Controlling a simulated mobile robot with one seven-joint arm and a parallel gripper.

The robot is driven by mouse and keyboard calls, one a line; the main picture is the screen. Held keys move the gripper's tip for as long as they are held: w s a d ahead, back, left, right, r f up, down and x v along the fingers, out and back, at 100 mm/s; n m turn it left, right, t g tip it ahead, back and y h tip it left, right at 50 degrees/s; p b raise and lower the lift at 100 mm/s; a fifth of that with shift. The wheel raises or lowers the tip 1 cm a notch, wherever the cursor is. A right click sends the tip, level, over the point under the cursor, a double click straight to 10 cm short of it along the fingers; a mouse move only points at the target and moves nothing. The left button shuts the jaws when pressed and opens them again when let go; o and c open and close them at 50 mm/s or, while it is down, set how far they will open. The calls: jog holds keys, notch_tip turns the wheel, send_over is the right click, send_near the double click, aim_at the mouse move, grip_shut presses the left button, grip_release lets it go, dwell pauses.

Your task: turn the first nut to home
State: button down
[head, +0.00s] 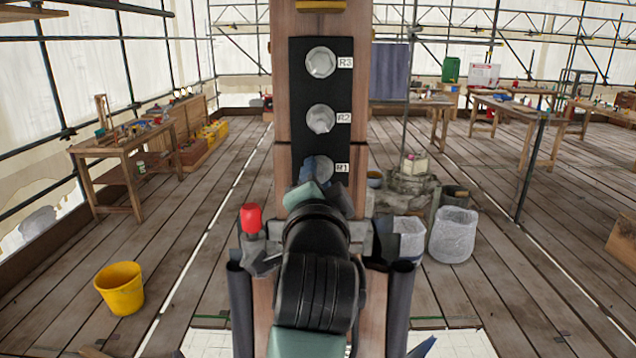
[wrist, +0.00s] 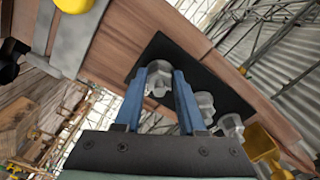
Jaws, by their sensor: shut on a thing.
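A black plate (head: 334,93) on the wooden post carries three grey hex nuts in a column, labelled R1, R2 and R3 from the bottom up. The lowest, the R1 nut (head: 325,166), is partly hidden behind my gripper (head: 317,172). The R2 nut (head: 321,118) and R3 nut (head: 321,62) are clear of it. In the wrist view my gripper's blue fingers (wrist: 161,76) are shut on the R1 nut (wrist: 158,84), one finger on each side. The other two nuts (wrist: 205,106) show to the right of the fingers. How far the held nut is turned cannot be told.
A red-topped object (head: 251,219) stands just left of my arm. White sacks (head: 453,235) stand on the right by a stone pile (head: 408,185). A yellow bucket (head: 120,288) is on the left floor. Workbenches stand farther off. The plank floor is open on both sides.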

jog(key=shift+m, duration=0.8)
jog(key=c, duration=0.5)
grip_release()
jog(key=shift+s, duration=0.1)
jog(key=s+b, duration=0.5)
jog(key=s, duration=0.7)
jog(key=shift+s, duration=0.4)
